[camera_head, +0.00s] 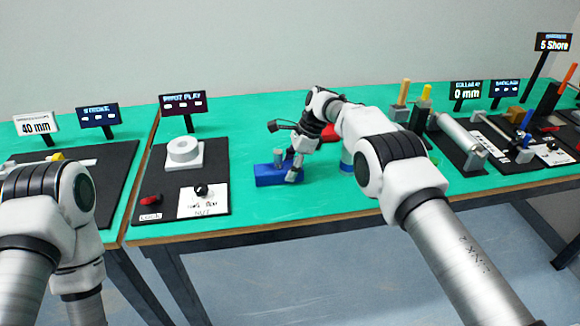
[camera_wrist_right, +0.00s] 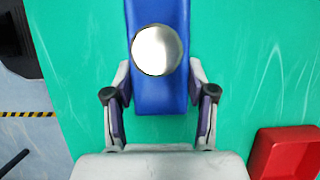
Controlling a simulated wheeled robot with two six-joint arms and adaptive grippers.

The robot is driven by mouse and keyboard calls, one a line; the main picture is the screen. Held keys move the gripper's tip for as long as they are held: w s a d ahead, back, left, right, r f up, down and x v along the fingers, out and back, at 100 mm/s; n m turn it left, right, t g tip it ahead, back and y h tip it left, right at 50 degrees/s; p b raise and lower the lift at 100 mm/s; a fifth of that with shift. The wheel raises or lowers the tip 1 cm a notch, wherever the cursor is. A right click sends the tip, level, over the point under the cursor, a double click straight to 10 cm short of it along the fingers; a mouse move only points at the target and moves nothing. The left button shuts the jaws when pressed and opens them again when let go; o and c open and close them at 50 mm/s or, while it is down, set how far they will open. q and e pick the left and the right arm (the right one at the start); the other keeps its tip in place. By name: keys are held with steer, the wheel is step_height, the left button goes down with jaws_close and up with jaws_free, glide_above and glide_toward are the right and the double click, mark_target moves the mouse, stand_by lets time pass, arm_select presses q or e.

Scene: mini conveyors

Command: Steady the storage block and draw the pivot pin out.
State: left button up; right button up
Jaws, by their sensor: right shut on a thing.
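The blue storage block (camera_head: 272,178) lies on the green table top in the middle of the head view. It also shows in the right wrist view (camera_wrist_right: 160,95). The pivot pin (camera_head: 278,158) stands upright in the block as a grey cylinder. Its round silver top (camera_wrist_right: 157,50) shows in the right wrist view, above the fingertips. My right gripper (camera_head: 292,171) is down at the block's right part, shut on the block with one finger on each long side. The pin is clear of its fingers. My left arm comes in at the lower left; its gripper is out of view.
A red tray (camera_wrist_right: 287,150) lies beside the block, partly hidden by my right arm in the head view. A black board with a white ring (camera_head: 184,150) and a black knob lies to the left. Green table is clear around the block's front.

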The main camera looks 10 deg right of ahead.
steer(key=shift+f, duration=0.2)
steer(key=o, duration=1.3)
steer(key=shift+r, duration=0.15)
